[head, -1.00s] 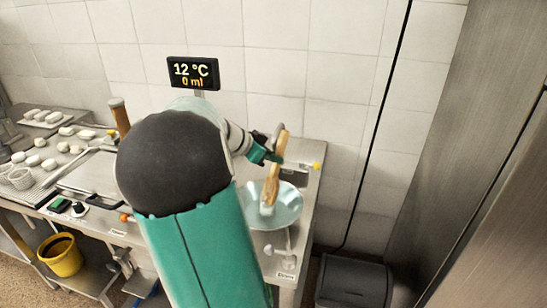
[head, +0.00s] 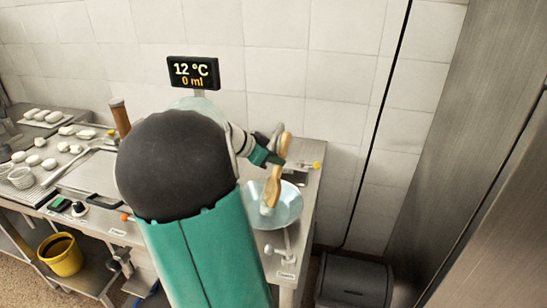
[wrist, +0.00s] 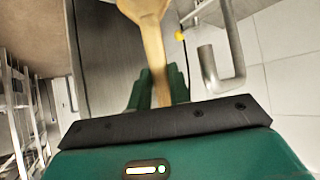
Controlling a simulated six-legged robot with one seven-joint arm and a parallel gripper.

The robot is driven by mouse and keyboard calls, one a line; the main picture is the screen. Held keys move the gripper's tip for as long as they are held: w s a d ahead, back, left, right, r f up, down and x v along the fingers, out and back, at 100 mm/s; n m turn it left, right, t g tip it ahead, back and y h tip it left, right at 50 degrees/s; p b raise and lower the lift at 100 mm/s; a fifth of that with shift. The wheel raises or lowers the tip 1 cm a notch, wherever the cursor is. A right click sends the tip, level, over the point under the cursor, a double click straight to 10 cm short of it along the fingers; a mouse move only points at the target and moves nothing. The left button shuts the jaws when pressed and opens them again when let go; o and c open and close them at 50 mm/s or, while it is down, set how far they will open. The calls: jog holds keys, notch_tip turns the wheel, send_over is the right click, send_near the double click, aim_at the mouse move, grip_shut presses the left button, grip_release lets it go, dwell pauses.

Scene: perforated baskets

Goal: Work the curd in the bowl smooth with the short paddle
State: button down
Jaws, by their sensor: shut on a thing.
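My gripper (head: 270,157) is shut on the wooden paddle (head: 272,190), which also shows in the wrist view (wrist: 147,12), its shaft between the green fingers (wrist: 157,90). The paddle is tilted, with its lower end down in the pale blue bowl (head: 290,205). A whitish patch (head: 266,209), probably curd, shows at the paddle's lower end. I cannot tell how smooth it is. The bowl stands on the right end of the steel counter.
A scale-like device (head: 294,176) sits behind the bowl, and a metal tap or valve (head: 283,250) is in front of it. Trays of white pieces (head: 62,150) are on the left. A display (head: 193,72) reads 12 °C, 0 ml. A dark bin (head: 353,283) stands at right.

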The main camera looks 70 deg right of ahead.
jog(key=shift+w+d+f, duration=0.15)
jog(key=shift+w+d, duration=0.4)
jog(key=shift+w, duration=0.25)
jog(key=shift+s+a, duration=0.35)
jog(key=shift+s, duration=0.05)
jog(key=shift+s+a, duration=0.1)
jog(key=shift+s, duration=0.05)
jog(key=shift+w+d, duration=0.5)
jog(key=shift+s+a+r, duration=0.2)
jog(key=shift+s+a, duration=0.3)
jog(key=shift+s, duration=0.15)
